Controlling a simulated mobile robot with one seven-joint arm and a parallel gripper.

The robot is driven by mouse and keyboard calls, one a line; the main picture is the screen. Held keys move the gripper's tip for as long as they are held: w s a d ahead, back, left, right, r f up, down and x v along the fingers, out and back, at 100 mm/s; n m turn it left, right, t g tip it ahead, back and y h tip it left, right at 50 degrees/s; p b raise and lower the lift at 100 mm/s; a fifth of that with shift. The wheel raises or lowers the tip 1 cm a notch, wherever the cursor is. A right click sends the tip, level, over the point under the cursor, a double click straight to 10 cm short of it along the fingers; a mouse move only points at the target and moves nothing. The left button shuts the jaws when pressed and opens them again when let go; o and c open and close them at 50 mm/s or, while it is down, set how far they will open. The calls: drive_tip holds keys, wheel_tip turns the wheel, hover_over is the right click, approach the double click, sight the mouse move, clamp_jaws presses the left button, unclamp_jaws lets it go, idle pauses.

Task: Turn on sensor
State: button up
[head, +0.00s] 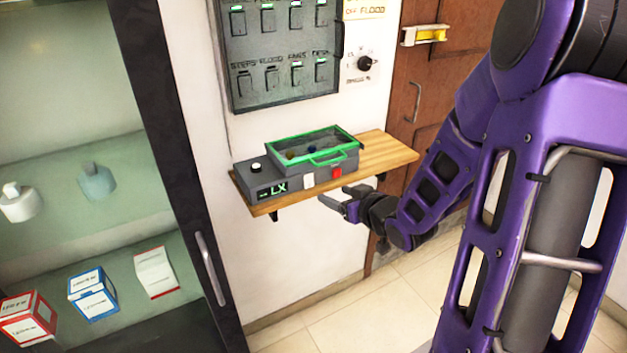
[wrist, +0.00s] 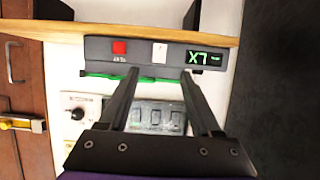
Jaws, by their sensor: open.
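The sensor is a grey box (head: 262,181) with a green "LX" display on its front and a black-and-white knob (head: 256,167) on top. A green-framed clear lid (head: 318,146) covers its raised part, with small round items inside. A white switch (head: 308,180) and a red switch (head: 336,172) are on its front. The upside-down wrist view shows the red switch (wrist: 119,47), white switch (wrist: 159,52) and display (wrist: 207,58). My gripper (head: 336,203) is open and empty, just below and in front of the box. In the wrist view, its fingers (wrist: 160,77) point at the front face.
The box stands on a wooden wall shelf (head: 392,156). A grey switch panel (head: 283,95) and a knob dial (head: 364,64) are on the wall above. A glass cabinet (head: 205,262) with bottles and boxes stands left. A brown door (head: 440,75) is behind my arm.

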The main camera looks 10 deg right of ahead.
sight(309, 184)
drive_tip(key=x, duration=1.1)
drive_tip(key=shift+w+a+f+b, duration=0.2)
drive_tip(key=shift+w+b, duration=0.1)
drive_tip(key=shift+b, duration=0.1)
drive_tip(key=shift+c, duration=0.3)
clamp_jaws()
